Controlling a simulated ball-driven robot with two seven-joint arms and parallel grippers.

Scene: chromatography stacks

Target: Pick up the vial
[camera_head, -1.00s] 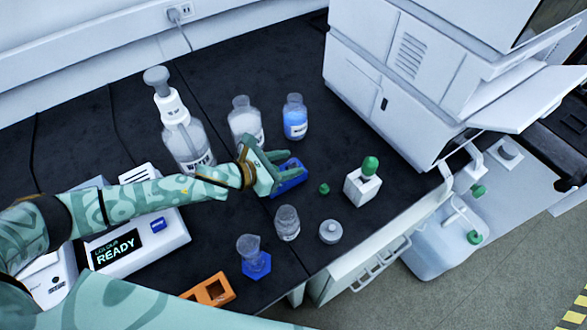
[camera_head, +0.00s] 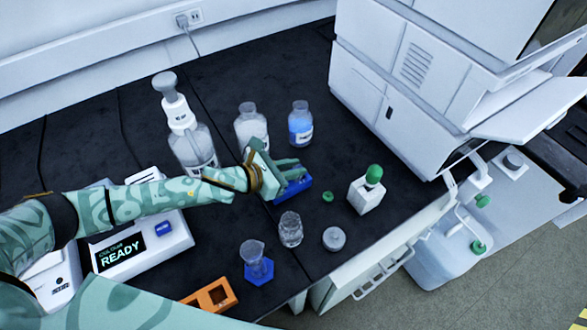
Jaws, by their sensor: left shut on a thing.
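My left gripper (camera_head: 294,172) is at the blue holder (camera_head: 292,191) in the middle of the bench, its fingers just above and against the holder's back side. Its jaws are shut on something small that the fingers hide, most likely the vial. I cannot make out the vial itself, nor whether it is clear of the holder. My right gripper is not in view.
Behind stand a pump bottle (camera_head: 192,145), a clear bottle (camera_head: 251,126) and a blue-liquid bottle (camera_head: 300,124). In front are a glass jar (camera_head: 290,230), a grey cap (camera_head: 334,239) and an orange rack (camera_head: 211,297). A white green-capped bottle (camera_head: 366,196) stands right, near the instrument (camera_head: 400,90).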

